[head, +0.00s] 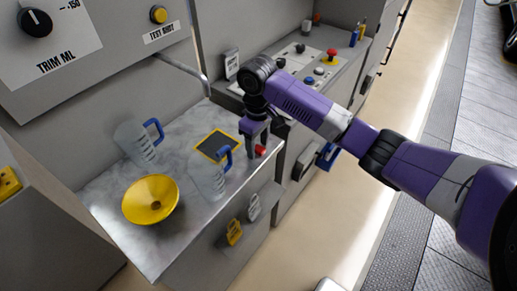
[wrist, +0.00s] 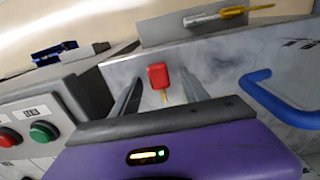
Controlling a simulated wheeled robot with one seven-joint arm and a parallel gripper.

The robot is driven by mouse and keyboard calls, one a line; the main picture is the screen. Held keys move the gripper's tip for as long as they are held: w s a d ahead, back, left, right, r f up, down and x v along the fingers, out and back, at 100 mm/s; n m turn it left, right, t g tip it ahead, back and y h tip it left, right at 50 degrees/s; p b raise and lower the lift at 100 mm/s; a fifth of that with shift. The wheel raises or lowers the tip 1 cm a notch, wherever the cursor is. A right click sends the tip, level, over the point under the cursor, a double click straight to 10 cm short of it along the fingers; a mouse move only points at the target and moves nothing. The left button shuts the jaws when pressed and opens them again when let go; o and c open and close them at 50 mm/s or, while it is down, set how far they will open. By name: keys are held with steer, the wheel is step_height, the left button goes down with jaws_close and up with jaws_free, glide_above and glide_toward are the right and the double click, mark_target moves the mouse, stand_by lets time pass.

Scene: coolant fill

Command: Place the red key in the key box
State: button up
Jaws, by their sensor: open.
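The red key (head: 261,150) lies on the metal bench top (head: 185,150), close to its right edge. In the wrist view the key's red head (wrist: 158,76) and thin yellowish shaft show between my two fingers. My gripper (head: 256,144) points down at the key. It is open, with a finger on each side of the key and visible gaps between. A blue holder (head: 327,155) on the side cabinet may be the key box; I cannot tell for sure. It seems to show in the wrist view (wrist: 54,51) too.
A blue-handled clear jug (head: 208,180) stands just left of my gripper, near a yellow-edged dark mat (head: 214,145). A second jug (head: 138,143) and a yellow funnel (head: 150,200) stand farther left. A button console (head: 310,68) is behind my arm.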

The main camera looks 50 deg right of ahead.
jaws_close()
steer(key=shift+r, duration=0.1)
stand_by(0.3)
